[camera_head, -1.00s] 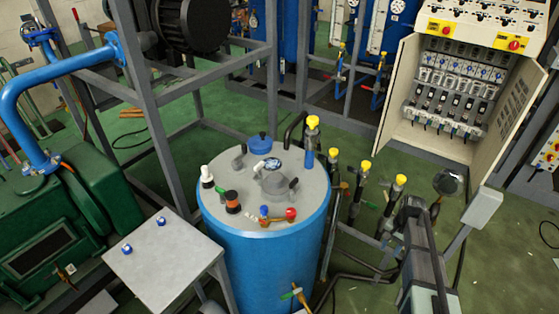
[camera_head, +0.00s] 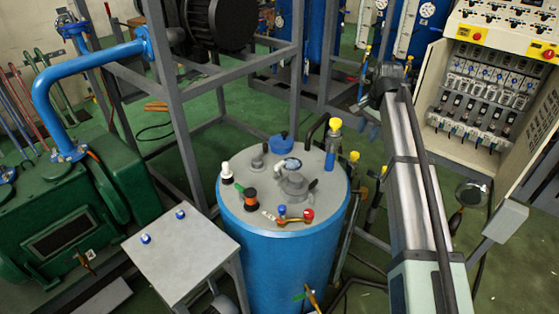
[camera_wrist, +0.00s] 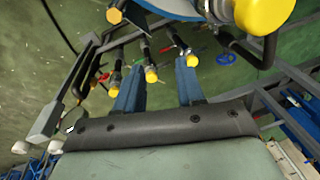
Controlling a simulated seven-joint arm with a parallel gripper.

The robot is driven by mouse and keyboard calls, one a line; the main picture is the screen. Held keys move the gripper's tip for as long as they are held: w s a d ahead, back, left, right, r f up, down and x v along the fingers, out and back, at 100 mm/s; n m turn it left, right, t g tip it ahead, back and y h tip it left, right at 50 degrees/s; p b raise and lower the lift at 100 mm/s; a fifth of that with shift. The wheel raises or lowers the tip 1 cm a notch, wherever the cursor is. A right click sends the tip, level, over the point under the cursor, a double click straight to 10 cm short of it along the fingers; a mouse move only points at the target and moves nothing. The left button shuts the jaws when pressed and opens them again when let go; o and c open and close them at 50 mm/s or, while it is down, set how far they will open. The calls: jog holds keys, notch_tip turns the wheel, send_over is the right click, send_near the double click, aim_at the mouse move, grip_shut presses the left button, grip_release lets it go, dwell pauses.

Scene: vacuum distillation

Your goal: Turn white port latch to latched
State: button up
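The blue tank (camera_head: 280,255) stands in the middle of the head view with a grey lid (camera_head: 262,205). A small white-topped fitting with a black base (camera_head: 226,172), which looks like the white port latch, stands upright at the lid's left edge. How its latch is turned is too small to tell. It does not show in the wrist view. My gripper (camera_wrist: 158,80) has two blue fingers spread apart with nothing between them. It is to the right of the tank, apart from the white fitting; the tank's rim (camera_wrist: 205,8) shows at the wrist view's top.
An orange-and-black fitting (camera_head: 250,199), a red knob (camera_head: 308,215) and a yellow-capped valve (camera_head: 334,125) are on or beside the lid. A grey side table (camera_head: 180,255) stands left. Steel frame posts rise behind. An open electrical cabinet (camera_head: 470,100) is at right.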

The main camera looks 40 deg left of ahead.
jog(key=a+r, duration=0.3)
jog(key=r, duration=0.2)
jog(key=n+g+h, duration=0.1)
jog(key=n+h, duration=0.1)
send_over(279, 164)
notch_tip(279, 164, down, 14)
jog(key=shift+w+r, duration=0.15)
grip_shut()
